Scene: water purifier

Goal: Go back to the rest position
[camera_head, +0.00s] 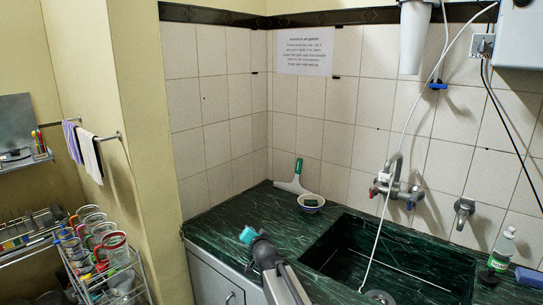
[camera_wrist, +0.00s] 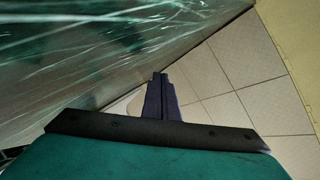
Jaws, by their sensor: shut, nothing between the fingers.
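My gripper (camera_wrist: 160,78) shows in the wrist view with its two dark grey fingers together and nothing between them. They point toward the tiled wall (camera_wrist: 225,75). In the head view the teal end of my arm, with my gripper (camera_head: 248,236), is over the left part of the green counter (camera_head: 205,228), left of the sink. The fingertips cannot be made out there.
A squeegee (camera_head: 294,180) and a small bowl with a sponge (camera_head: 311,204) stand by the back wall. The sink (camera_head: 350,262) has a tap (camera_head: 394,185) above it. A bottle (camera_head: 502,252) stands right. A rack of glasses (camera_head: 100,245) is left.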

